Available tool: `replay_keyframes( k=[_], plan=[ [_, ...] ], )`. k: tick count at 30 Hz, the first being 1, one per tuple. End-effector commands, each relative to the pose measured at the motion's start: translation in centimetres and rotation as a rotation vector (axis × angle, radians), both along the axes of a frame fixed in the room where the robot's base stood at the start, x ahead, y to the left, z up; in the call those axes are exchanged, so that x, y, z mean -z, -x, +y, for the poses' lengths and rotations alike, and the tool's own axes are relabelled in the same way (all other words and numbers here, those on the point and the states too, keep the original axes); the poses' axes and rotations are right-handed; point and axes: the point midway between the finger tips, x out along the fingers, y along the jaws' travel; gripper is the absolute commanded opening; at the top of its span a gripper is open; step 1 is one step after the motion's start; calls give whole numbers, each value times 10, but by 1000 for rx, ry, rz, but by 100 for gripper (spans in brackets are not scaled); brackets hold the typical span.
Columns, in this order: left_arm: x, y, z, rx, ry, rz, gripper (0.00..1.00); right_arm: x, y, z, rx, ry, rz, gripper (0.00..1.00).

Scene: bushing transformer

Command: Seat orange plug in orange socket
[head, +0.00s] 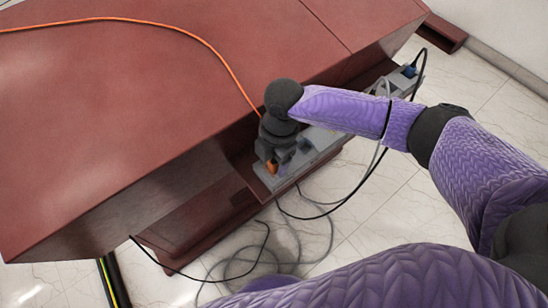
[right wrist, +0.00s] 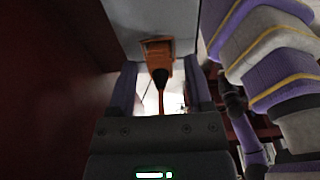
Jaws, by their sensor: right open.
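The orange plug (head: 271,167) shows as a small orange patch below my right gripper (head: 274,162), at the grey socket strip (head: 318,148). In the right wrist view the orange plug (right wrist: 158,75) and its cord lie between the two spread fingers of my right gripper (right wrist: 161,90), with gaps on both sides. The plug's far end is at an orange part, apparently the orange socket (right wrist: 155,46), on the grey strip. How deep it sits I cannot tell. In the head view my gripper hides most of both. My left gripper is not in view.
An orange cord (head: 190,33) runs over the red-brown desk (head: 130,100) to my right gripper. The strip lies in a recess along the desk edge. A blue plug (head: 408,71) sits at its far end. Black and grey cables (head: 270,255) hang and loop on the floor.

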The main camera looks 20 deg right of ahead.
Motion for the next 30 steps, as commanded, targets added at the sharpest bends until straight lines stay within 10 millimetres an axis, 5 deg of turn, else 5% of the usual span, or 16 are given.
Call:
replay_keyframes(
  k=[6,12,30],
  plan=[
    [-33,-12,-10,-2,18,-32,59,-69,-4,-7,1,-1,-6,65],
    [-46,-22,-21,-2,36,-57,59,-107,-5,-11,1,-2,-3,65],
    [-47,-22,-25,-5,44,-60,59,-107,1,-5,7,-14,2,65]
  ],
)
